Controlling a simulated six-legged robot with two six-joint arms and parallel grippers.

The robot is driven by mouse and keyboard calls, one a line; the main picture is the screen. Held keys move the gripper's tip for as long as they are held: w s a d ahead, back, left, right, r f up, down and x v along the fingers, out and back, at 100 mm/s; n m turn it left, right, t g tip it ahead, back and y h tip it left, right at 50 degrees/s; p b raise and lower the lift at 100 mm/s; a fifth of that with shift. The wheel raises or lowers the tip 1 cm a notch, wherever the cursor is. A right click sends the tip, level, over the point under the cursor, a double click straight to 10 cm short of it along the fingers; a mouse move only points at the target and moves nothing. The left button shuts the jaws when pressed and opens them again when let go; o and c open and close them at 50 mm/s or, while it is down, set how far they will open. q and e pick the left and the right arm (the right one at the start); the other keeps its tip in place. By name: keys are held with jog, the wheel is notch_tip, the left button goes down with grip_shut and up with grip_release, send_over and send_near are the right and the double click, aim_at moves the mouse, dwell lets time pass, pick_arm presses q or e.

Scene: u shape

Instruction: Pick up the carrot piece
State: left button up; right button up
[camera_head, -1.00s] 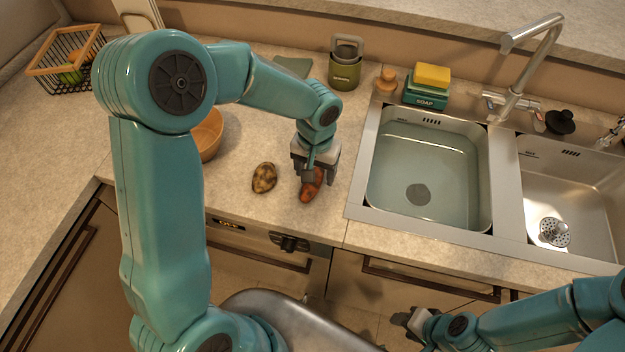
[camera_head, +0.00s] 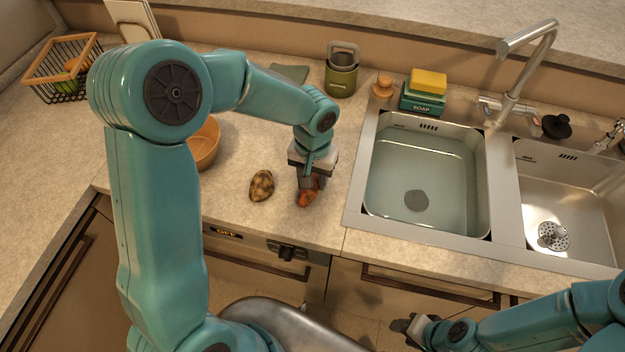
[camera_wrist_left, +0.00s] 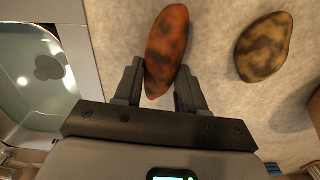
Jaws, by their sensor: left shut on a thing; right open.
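The carrot piece (camera_head: 306,198) is orange-red with dark patches and lies on the counter left of the filled sink basin. My left gripper (camera_head: 310,184) points down over it and is shut on it, hiding its far part. In the left wrist view the carrot piece (camera_wrist_left: 167,45) sits between the two fingers (camera_wrist_left: 158,90), its near end between their tips. My right gripper (camera_head: 412,328) is open and empty, low in front of the cabinets.
A dark-spotted potato (camera_head: 261,186) lies just left of the carrot piece. An orange bowl (camera_head: 207,143) stands behind my left arm. The sink basin (camera_head: 425,185) holds water. A soap box (camera_head: 423,101) with a yellow sponge (camera_head: 428,79) stands behind it.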

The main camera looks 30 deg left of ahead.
pick_arm(q)
notch_tip(320, 180, up, 19)
jog(key=shift+f, duration=0.15)
dwell(0.5)
